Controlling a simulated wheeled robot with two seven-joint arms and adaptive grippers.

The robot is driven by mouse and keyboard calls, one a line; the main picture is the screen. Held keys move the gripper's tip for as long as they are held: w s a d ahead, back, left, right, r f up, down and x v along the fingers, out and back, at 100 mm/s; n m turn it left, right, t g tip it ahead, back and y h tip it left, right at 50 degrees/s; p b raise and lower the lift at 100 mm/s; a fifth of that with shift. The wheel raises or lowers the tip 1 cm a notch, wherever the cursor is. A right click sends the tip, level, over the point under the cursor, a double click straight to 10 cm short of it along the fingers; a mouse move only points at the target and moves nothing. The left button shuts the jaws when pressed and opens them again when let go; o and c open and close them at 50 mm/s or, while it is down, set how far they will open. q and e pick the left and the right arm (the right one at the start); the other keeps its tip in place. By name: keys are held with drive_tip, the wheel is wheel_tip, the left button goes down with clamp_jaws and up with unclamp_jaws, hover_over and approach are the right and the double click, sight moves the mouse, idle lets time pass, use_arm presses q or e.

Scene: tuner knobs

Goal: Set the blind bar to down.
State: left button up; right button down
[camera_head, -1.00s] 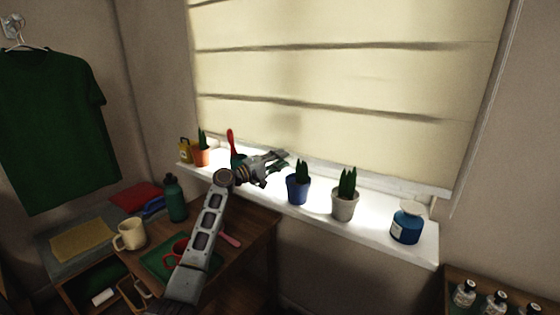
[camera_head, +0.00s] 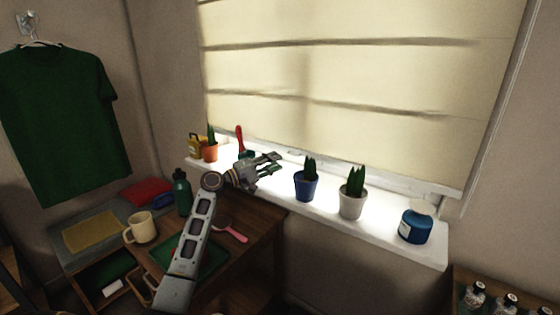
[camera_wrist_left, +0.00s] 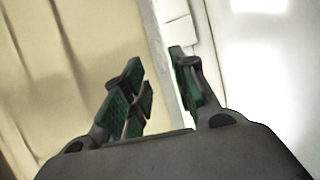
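The cream roman blind (camera_head: 340,75) covers the window and hangs down almost to the sill. Its bar (camera_head: 420,181) runs along the bottom edge, just above the white sill. My left gripper (camera_head: 275,164) is open and empty over the sill, in front of the blind's lower edge and left of the blue cactus pot (camera_head: 306,186). In the left wrist view the two green-padded fingers (camera_wrist_left: 160,82) stand apart. There the blind (camera_wrist_left: 70,70) fills the left side, and a pale edge strip shows between the fingers. I see no contact. My right gripper is out of view.
Along the sill stand an orange pot (camera_head: 210,152), a red-handled tool (camera_head: 240,140), a white pot (camera_head: 350,205) and a blue jar (camera_head: 415,226). A mug (camera_head: 141,227) and a green bottle (camera_head: 182,193) stand on the desk below. Bottles stand at the lower right.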

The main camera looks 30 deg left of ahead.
use_arm(q)
drive_tip(key=shift+v, duration=2.65)
